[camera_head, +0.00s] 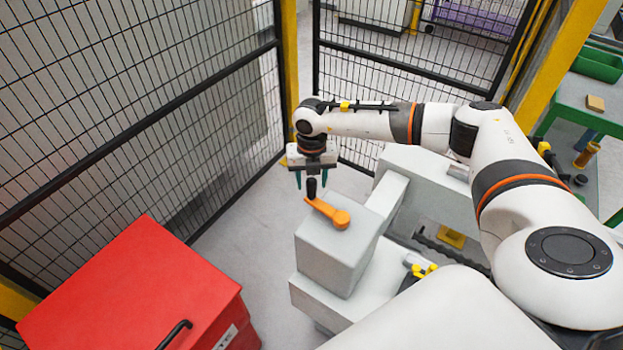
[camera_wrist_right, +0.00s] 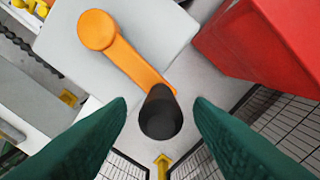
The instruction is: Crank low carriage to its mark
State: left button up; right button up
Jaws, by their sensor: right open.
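An orange crank arm (camera_head: 330,212) with a dark upright knob (camera_head: 311,188) sits on top of a grey box (camera_head: 335,250). The arm points from its round hub toward the upper left, with the knob at its outer end. My right gripper (camera_head: 311,184) is over the knob, fingers pointing down. In the right wrist view the open green fingers (camera_wrist_right: 160,105) stand on both sides of the dark knob (camera_wrist_right: 160,115), with gaps visible; the orange arm (camera_wrist_right: 125,55) runs up to the left. A yellow piece (camera_head: 451,236) shows on the low rail beside the box. My left gripper is out of view.
A red cabinet (camera_head: 130,290) with a black handle stands at the lower left. Black mesh fencing (camera_head: 150,100) with yellow posts closes off the left and back. A green table (camera_head: 590,105) is at the right. Grey floor (camera_head: 240,225) is clear between fence and box.

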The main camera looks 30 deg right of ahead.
jog(key=shift+f, duration=0.55)
grip_shut()
